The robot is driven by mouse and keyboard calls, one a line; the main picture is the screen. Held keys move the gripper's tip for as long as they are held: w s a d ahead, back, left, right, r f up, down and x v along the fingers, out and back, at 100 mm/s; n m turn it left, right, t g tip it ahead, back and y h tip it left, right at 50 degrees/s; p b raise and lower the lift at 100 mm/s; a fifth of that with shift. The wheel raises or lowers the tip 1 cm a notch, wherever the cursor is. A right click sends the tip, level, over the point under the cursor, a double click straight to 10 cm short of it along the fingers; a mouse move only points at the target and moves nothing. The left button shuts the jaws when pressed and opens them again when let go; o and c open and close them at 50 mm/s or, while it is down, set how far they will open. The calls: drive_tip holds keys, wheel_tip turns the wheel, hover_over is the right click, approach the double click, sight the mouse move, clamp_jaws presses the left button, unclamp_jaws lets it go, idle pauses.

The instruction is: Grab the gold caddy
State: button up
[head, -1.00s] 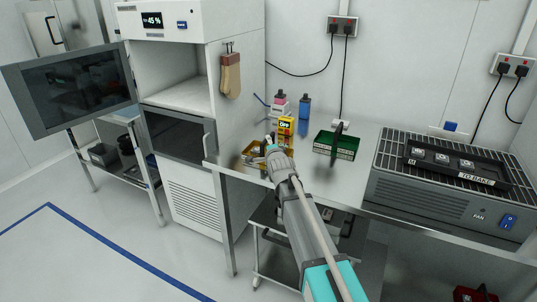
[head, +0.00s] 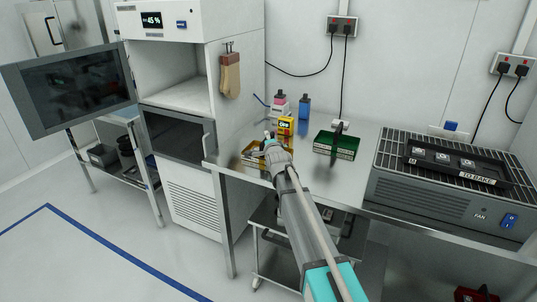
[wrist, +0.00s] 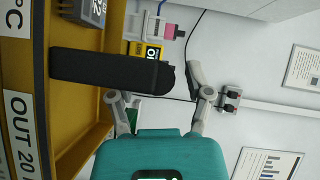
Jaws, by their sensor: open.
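The gold caddy (head: 249,161) stands on the bench near its left end, partly hidden behind my arm in the head view. In the wrist view its gold wall (wrist: 82,128) fills the left side, with white labels, one reading "OUT 20". Its black bar handle (wrist: 105,68) juts across the picture toward my gripper. My gripper (wrist: 152,84) is open, its two grey fingers on either side of the handle's near end. Whether either finger touches the handle is unclear. In the head view my gripper (head: 268,138) is at the caddy.
A green caddy (head: 346,147) with a dark handle stands to the right. The fan unit (head: 440,205) is further right; the cabinet (head: 235,105) is close on the left.

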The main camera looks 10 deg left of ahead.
drive_tip(key=shift+w+a+f, duration=0.1)
drive_tip(key=shift+w+a, duration=0.1)
drive_tip(key=shift+w, duration=0.5)
drive_tip(key=shift+c, duration=0.2)
clamp_jaws()
